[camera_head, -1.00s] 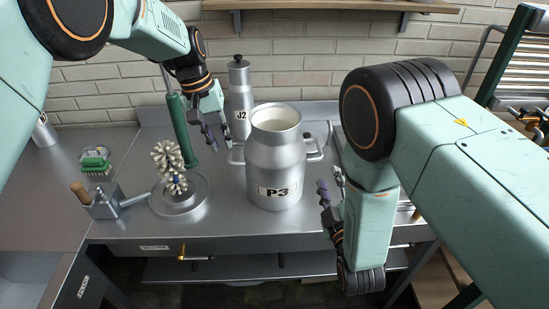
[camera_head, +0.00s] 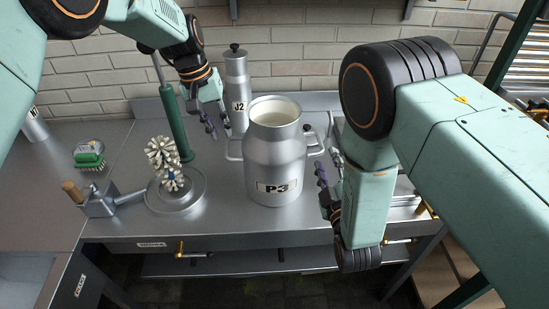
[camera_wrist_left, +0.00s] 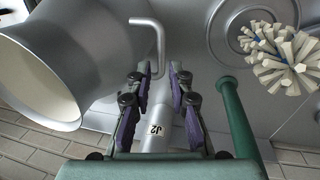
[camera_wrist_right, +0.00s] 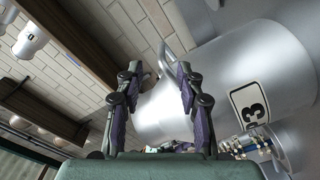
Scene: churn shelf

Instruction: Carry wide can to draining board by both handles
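The wide can (camera_head: 275,165), a grey metal churn labelled P3, stands upright on the metal counter with its mouth open. Its left handle (camera_head: 234,150) and right handle (camera_head: 317,143) stick out at the sides. My left gripper (camera_head: 218,126) is open near the left handle; in the left wrist view the bent handle bar (camera_wrist_left: 158,45) shows just beyond and between the fingertips. My right gripper (camera_head: 326,180) is open, lower right of the can; in the right wrist view the handle (camera_wrist_right: 167,58) shows near the fingertips. Neither gripper visibly grips. I cannot identify the draining board with certainty.
A slim can J2 (camera_head: 237,85) stands close behind the wide can. To the left are a green upright handle (camera_head: 174,120), a white brush (camera_head: 163,152) over a round base, a metal block with a wooden knob (camera_head: 98,203) and a green brush (camera_head: 89,158).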

